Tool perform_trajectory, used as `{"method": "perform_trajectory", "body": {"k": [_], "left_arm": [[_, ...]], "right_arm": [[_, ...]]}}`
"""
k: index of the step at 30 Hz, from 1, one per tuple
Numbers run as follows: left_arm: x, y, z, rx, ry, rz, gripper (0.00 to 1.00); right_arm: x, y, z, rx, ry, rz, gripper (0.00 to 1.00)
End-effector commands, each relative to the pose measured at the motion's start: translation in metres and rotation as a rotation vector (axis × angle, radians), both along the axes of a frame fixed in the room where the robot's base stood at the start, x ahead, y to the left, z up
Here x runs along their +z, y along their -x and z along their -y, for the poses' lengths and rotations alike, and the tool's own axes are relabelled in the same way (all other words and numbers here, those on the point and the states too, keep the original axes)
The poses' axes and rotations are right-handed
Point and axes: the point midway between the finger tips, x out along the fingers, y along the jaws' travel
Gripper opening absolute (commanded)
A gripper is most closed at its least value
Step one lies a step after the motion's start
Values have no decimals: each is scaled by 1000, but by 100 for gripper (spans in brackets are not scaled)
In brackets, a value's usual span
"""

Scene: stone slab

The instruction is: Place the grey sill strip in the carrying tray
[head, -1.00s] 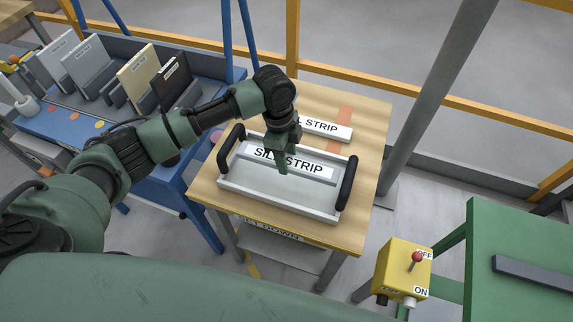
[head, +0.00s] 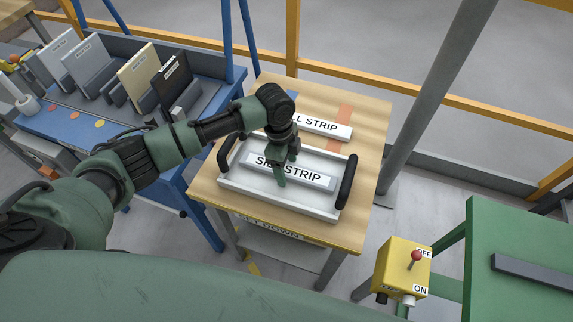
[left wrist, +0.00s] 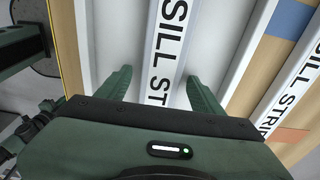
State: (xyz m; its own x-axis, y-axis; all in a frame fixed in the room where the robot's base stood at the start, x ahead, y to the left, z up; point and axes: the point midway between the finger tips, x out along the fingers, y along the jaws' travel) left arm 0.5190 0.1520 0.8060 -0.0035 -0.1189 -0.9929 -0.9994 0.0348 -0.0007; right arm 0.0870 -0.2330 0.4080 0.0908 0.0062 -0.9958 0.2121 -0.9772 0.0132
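The grey sill strip (head: 315,178), with a white "SILL STRIP" label, appears to lie flat inside the carrying tray (head: 272,203). The tray is pale, with black handles at its two ends, and stands on the wooden table. My left gripper (head: 287,170) is low over the strip and partly hides its label. In the left wrist view the left gripper (left wrist: 160,85) is open, with its green fingers on either side of the strip (left wrist: 168,40). A clear gap shows at the left finger; the right finger is close to the strip. My right gripper is out of view.
A second labelled strip (head: 328,127) lies on the wooden table (head: 372,120) behind the tray, near an orange patch. A blue bench (head: 60,122) with upright panels stands left. A yellow switch box (head: 402,268) and green table (head: 520,225) are at right.

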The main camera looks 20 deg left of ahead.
Motion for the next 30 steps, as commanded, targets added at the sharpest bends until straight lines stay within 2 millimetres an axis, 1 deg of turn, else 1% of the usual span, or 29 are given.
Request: {"method": "perform_trajectory", "body": {"k": [5, 8, 11, 21, 25, 27, 30], "left_arm": [[1, 0, 0, 0, 0, 0, 67], [7, -1, 0, -1, 1, 2, 67], [20, -1, -2, 0, 1, 3, 67], [91, -2, -10, 0, 1, 4, 67], [110, -2, -13, 0, 1, 3, 67], [117, -1, -14, 0, 1, 1, 67], [121, -1, -14, 0, 1, 0, 67]], "right_arm": [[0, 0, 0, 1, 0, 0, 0], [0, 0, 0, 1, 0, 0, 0], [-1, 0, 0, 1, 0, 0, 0], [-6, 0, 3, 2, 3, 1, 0], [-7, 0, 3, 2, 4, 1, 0], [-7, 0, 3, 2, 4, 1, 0], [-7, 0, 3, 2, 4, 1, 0]]}}
